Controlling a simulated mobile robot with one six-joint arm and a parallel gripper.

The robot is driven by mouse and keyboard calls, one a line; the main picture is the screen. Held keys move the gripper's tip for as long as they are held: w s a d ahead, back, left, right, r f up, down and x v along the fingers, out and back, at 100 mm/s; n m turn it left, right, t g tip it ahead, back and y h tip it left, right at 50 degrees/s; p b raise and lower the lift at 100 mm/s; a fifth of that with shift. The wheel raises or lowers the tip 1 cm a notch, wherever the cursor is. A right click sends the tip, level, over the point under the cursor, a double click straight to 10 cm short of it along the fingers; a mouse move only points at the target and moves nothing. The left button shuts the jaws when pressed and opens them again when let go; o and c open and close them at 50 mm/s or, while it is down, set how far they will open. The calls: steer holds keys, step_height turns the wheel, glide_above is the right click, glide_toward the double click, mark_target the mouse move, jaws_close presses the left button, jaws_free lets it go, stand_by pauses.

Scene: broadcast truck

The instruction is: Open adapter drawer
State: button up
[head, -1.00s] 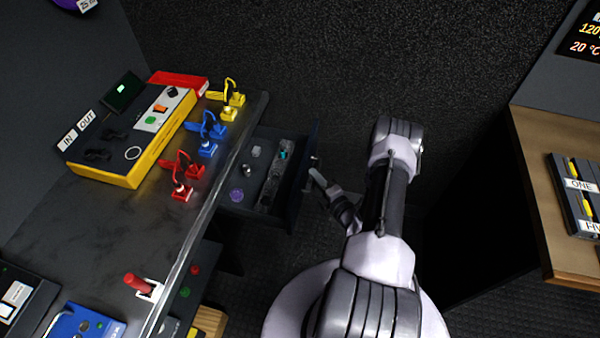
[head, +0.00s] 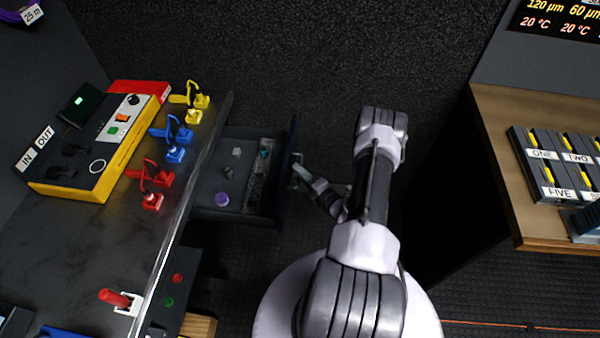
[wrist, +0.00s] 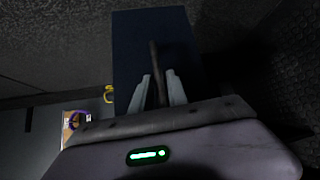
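The adapter drawer (head: 213,212) stands out from under the left counter, open, with small adapters and a divided side compartment visible inside. Its dark blue front also fills the middle of the wrist view (wrist: 185,45). The drawer handle (head: 297,158) is on the outer face of that front. My gripper (head: 301,173) reaches it from the right. In the wrist view the two pale fingers (wrist: 158,92) lie on either side of the bar-shaped handle (wrist: 155,58), closed on it. The exact finger contact is small and dark.
The counter (head: 75,245) carries a yellow control box (head: 75,190), colored connectors (head: 175,153) and a red-handled lever (head: 115,298). A wooden desk (head: 495,130) with labelled modules stands at right. Dark floor lies between, with an orange cable (head: 480,322) at the lower right.

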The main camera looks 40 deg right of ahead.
steer(key=s+a+r+p, duration=0.2)
steer(key=s+p, duration=0.2)
steer(key=s, duration=1.3)
steer(key=shift+a+r+p, duration=0.15)
steer(key=shift+r+p, duration=0.05)
steer(key=shift+p, duration=0.1)
